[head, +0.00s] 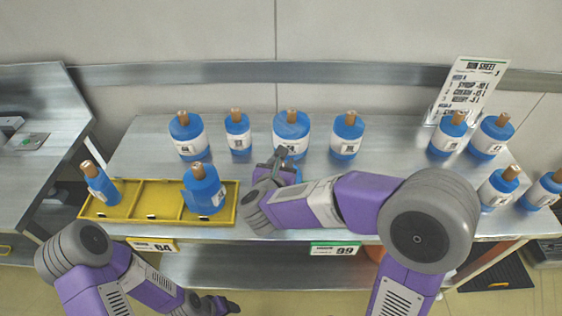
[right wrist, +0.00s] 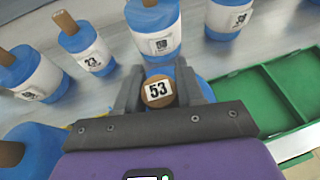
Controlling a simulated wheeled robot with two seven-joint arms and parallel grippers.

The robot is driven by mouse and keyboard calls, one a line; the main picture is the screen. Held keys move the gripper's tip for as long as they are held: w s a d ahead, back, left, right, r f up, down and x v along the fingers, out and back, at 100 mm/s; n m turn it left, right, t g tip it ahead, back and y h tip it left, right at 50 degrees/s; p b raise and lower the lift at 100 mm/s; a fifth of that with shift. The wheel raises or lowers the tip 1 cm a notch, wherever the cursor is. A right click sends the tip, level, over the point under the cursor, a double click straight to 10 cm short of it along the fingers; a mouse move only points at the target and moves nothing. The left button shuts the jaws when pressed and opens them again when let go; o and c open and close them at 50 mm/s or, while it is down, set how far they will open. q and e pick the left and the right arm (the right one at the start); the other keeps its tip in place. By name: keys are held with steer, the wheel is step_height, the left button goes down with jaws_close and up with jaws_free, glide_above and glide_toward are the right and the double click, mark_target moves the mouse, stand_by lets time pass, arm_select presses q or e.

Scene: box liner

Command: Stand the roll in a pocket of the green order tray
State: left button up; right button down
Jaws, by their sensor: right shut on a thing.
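My right gripper (right wrist: 158,88) is shut on a blue roll (right wrist: 203,88) whose brown core end carries the number 53. In the head view my right gripper (head: 274,166) is over the middle of the bench, and it and my arm hide most of this roll. I cannot tell whether the roll touches the bench. The green order tray (right wrist: 285,72) lies to the right of the held roll in the right wrist view; its visible pockets are empty. My right arm hides this tray in the head view. My left gripper (head: 222,304) is low at the bottom edge, its jaws unclear.
A yellow tray (head: 165,217) at the left holds two rolls, one leaning (head: 102,188) and one wider (head: 204,195). Several labelled rolls stand along the back, including a wide one (head: 291,133). More rolls and a sign (head: 468,88) are at the right.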

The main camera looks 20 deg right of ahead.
steer(key=shift+r, duration=0.1)
steer(key=c, duration=0.7)
jaws_free()
steer(key=shift+f, duration=0.2)
steer(key=shift+r, duration=0.2)
steer(key=p+v, duration=0.2)
steer(key=v, duration=1)
steer(key=shift+a+f, duration=0.1)
